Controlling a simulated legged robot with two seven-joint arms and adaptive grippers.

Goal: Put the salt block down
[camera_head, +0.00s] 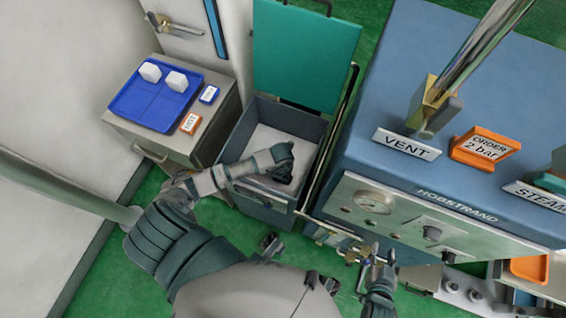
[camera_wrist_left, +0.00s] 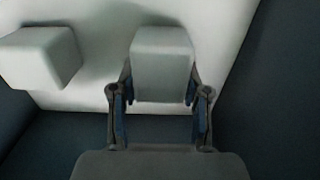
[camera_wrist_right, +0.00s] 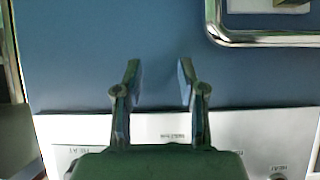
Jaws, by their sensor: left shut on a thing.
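My left gripper (camera_head: 284,174) reaches down into an open blue-grey bin (camera_head: 318,128) with a white floor. In the left wrist view it is shut on a white salt block (camera_wrist_left: 162,60), a fingertip on each side. A second white block (camera_wrist_left: 40,58) lies to its left on the white floor. I cannot tell whether the held block touches the floor; in the head view the gripper hides it. Two more white blocks (camera_head: 150,72) (camera_head: 175,81) sit on a blue tray (camera_head: 150,105). My right gripper (camera_head: 375,262) is open and empty by the blue machine's front.
The bin's teal lid (camera_head: 305,55) stands open behind it. The tray rests on a grey cabinet (camera_head: 222,118) with small HOT (camera_head: 190,123) and blue (camera_head: 209,94) signs. The blue machine (camera_head: 400,100) stands close to the right of the bin. Green floor shows in front.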

